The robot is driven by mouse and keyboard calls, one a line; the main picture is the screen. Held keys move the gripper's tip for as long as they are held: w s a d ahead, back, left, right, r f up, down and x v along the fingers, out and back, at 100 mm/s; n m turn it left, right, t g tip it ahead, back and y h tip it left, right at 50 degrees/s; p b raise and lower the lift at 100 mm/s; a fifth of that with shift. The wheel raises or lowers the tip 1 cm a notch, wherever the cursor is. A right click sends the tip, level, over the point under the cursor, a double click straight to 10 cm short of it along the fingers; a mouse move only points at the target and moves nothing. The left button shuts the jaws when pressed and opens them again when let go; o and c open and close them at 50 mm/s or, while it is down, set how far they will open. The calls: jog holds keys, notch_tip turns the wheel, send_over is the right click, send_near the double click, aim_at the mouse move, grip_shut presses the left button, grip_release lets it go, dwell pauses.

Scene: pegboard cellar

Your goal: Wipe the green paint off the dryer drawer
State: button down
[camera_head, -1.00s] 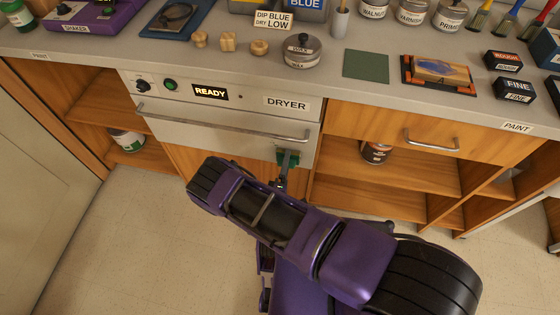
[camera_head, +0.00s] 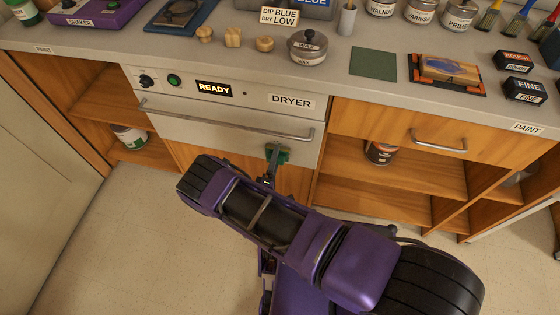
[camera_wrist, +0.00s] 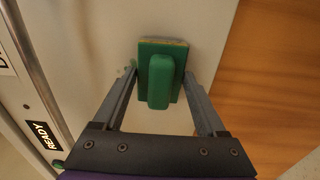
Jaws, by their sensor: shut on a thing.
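The dryer drawer (camera_head: 222,128) is a pale front panel with a long bar handle, below the READY display. It also shows in the wrist view (camera_wrist: 92,40), with its bar handle at left. My gripper (camera_head: 272,160) is low at the drawer's right part. In the wrist view my gripper (camera_wrist: 160,80) is shut on a green wiping pad (camera_wrist: 160,82) with a raised grip, its flat side facing the panel. Whether it touches cannot be told. A faint greenish spot (camera_wrist: 130,66) shows beside the left fingertip. Whatever paint lies under the pad is hidden.
The dryer's handle bar (camera_head: 225,122) sticks out above the pad. The counter above holds a wax tin (camera_head: 308,47), a green sheet (camera_head: 373,64) and several other items. Open wooden shelves (camera_head: 375,185) are at right. The floor in front is free.

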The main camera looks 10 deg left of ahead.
aim_at(267, 149)
jog(key=shift+w+a, duration=0.1)
jog(key=shift+a, duration=1.35)
jog(key=shift+w+r+p, duration=0.1)
jog(key=shift+r+p, duration=0.65)
jog(key=shift+r, duration=0.5)
jog(key=shift+s+d+p, duration=0.25)
jog(key=shift+d+p, duration=0.45)
jog(key=shift+d, duration=1.35)
jog(key=shift+s+d+p, duration=0.2)
jog(key=shift+d+p, duration=0.5)
jog(key=shift+d, duration=1.3)
jog(key=shift+w, duration=0.1)
jog(key=shift+a+f, duration=0.1)
jog(key=shift+w+a+b, duration=0.15)
jog(key=shift+a+b, duration=0.45)
jog(key=shift+a, duration=0.7)
jog(key=shift+w+a+r+b, duration=0.15)
jog(key=shift+a+b, duration=0.35)
jog(key=shift+a, duration=0.9)
jog(key=shift+w+a+r+b, duration=0.15)
jog(key=shift+a+b, duration=0.3)
jog(key=shift+a, duration=0.95)
jog(key=shift+f, duration=0.1)
